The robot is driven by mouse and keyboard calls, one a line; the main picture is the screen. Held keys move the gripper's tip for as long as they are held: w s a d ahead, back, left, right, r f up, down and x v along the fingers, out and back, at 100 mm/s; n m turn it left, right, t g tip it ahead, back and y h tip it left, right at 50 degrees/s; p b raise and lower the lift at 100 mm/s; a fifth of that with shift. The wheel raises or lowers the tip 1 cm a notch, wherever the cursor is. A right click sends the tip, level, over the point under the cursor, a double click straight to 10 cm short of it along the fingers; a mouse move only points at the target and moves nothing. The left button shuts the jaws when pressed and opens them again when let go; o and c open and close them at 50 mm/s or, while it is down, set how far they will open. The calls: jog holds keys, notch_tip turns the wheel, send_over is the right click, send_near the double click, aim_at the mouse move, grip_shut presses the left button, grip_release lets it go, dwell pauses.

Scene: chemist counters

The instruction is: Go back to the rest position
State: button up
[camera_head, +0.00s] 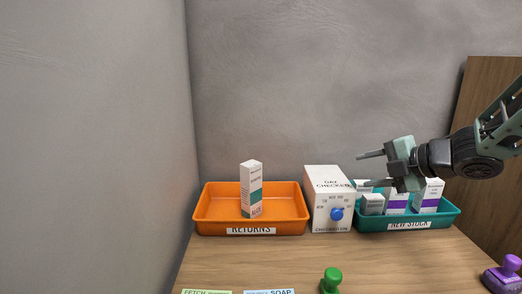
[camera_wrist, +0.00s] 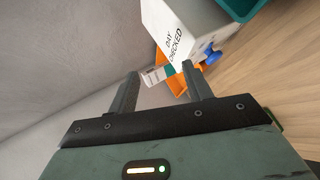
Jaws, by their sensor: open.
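My gripper (camera_head: 372,169) is open and empty at the right of the head view. It is in the air in front of the teal NEW STOCK tray and beside the white box, with its fingers pointing left. In the wrist view, its two fingers (camera_wrist: 160,88) are spread apart. A white and teal carton (camera_head: 251,189) stands upright in the orange RETURNS tray (camera_head: 206,218). In the wrist view, the carton (camera_wrist: 156,76) shows small beyond the fingertips, with nothing held between them.
A white DAY CHECKED box (camera_head: 320,212) with a blue knob (camera_head: 336,214) stands between the trays. The teal tray (camera_head: 436,219) holds several cartons, partly hidden by my gripper. A green stamp (camera_head: 331,280) and a purple stamp (camera_head: 507,274) stand on the counter (camera_head: 270,262). Grey walls (camera_head: 300,90) rise behind and left.

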jog(key=s+a+m+g+h+p, duration=0.2)
jog(key=s+a+m+h+p, duration=0.25)
jog(key=s+a+m, duration=0.55)
jog(key=s+a+m+g+h+p, duration=0.2)
jog(key=s+m+g, duration=0.5)
jog(key=s, duration=1.6)
jog(key=shift+s+a+f+m+g+h, duration=0.15)
jog(key=shift+a+f+m+g+h, duration=0.15)
jog(key=shift+f+m+h, duration=0.1)
